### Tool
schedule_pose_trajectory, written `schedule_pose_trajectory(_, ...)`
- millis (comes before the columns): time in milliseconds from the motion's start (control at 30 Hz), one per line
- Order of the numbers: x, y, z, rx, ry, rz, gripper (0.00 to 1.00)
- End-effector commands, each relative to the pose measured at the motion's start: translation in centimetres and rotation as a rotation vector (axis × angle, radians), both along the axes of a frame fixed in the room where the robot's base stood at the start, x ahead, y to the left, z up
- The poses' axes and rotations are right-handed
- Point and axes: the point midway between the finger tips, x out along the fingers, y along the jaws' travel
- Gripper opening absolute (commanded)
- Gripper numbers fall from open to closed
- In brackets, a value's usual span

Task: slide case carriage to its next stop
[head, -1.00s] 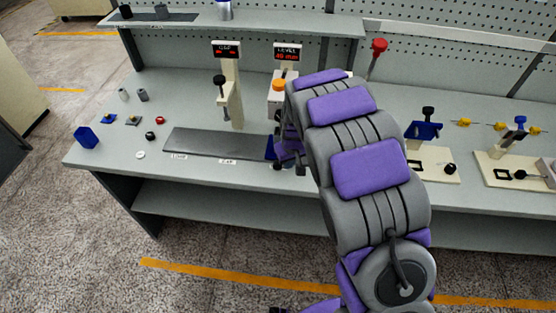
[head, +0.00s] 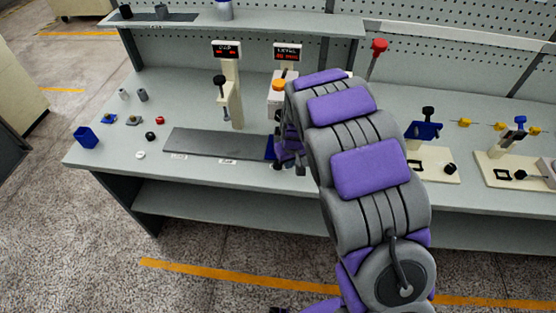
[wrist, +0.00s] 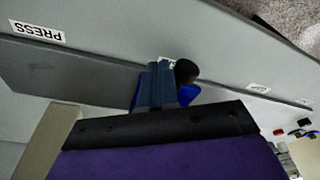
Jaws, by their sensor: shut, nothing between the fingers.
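The blue case carriage (head: 269,148) sits on the long dark grey track plate (head: 210,143), and my arm hides part of it in the head view. In the wrist view the carriage (wrist: 186,95) shows as a blue piece with a black knob (wrist: 186,71), just right of my fingers and partly covered by them. My gripper (wrist: 160,72) is shut and empty, with its fingers beside the knob. They look close to the carriage, but I cannot tell whether they touch it. The track plate (wrist: 80,79) carries labels along its edge, among them PRESS.
A cream post (head: 236,100) with a black-knobbed clamp and a red display stands behind the track. A blue cup (head: 86,137) and several small parts lie at the bench's left end. Fixtures (head: 432,165) stand right of my arm.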

Motion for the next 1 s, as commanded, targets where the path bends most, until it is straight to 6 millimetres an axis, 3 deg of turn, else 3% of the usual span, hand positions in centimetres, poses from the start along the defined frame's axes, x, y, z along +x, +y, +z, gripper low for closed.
schedule_pose_trajectory(533, 0.0, 0.0, -0.3, 0.0, 0.0, 0.0, 0.0)
schedule_pose_trajectory(1000, -0.1, 0.0, -2.8, -0.001, 0.003, 0.0, 0.0)
